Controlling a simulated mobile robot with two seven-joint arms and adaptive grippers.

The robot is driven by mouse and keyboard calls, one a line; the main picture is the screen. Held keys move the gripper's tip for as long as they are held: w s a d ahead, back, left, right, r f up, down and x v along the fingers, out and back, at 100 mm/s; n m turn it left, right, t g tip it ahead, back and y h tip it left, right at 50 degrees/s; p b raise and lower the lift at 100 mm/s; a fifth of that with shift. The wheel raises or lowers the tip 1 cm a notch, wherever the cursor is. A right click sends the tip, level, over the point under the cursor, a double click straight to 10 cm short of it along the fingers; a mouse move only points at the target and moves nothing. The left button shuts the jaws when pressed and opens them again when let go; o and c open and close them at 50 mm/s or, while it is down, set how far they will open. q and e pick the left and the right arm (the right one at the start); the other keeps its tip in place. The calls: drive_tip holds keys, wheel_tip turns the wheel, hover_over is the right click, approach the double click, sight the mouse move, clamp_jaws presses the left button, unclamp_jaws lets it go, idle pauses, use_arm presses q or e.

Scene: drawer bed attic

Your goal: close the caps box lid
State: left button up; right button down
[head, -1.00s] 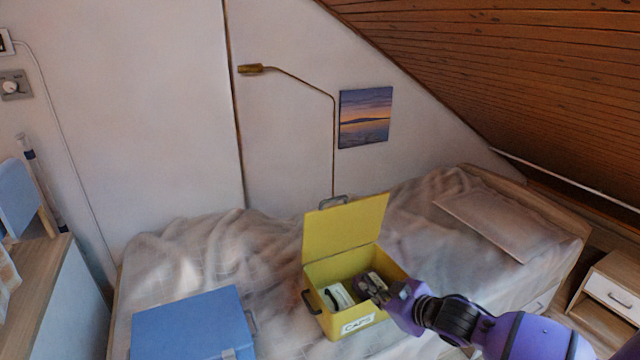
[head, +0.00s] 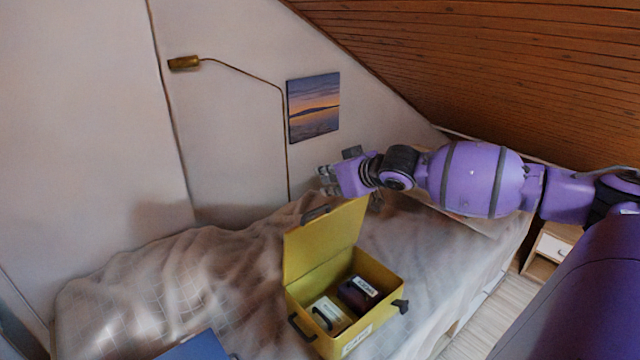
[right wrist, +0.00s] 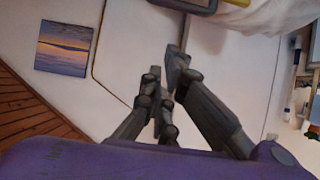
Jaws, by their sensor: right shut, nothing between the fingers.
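The yellow caps box (head: 345,340) sits on the bed with its lid (head: 325,243) standing open, roughly upright at the back. A grey handle (head: 315,213) is on the lid's top edge. Inside are a dark case (head: 357,293) and a pale case (head: 328,314). My right gripper (head: 325,181) is shut and empty, just above the lid's top edge in the head view; its exact depth relative to the lid is hard to tell. In the right wrist view its fingers (right wrist: 168,75) are together, and a yellow edge with a grey handle shows at the top. My left gripper is not visible.
A blue box (head: 195,347) lies left of the caps box, mostly cut off. A wall lamp (head: 185,62) and a sunset picture (head: 314,107) are behind. The sloped wooden ceiling (head: 480,70) hangs over my right arm. The rumpled bed (head: 150,280) is otherwise clear.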

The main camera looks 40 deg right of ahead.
drive_tip(key=x, duration=0.3)
drive_tip(key=shift+w+a+f+b, duration=0.15)
drive_tip(key=shift+w+f+b, duration=0.1)
drive_tip(key=shift+f+b, duration=0.1)
drive_tip(key=f, duration=0.1)
drive_tip(key=w+f, duration=0.1)
drive_tip(key=f+p, duration=0.1)
drive_tip(key=shift+w, duration=0.25)
drive_tip(key=shift+s+f, duration=0.2)
drive_tip(key=shift+f, duration=0.2)
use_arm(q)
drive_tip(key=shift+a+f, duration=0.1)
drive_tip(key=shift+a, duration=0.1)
use_arm(e)
drive_tip(key=shift+f, duration=0.2)
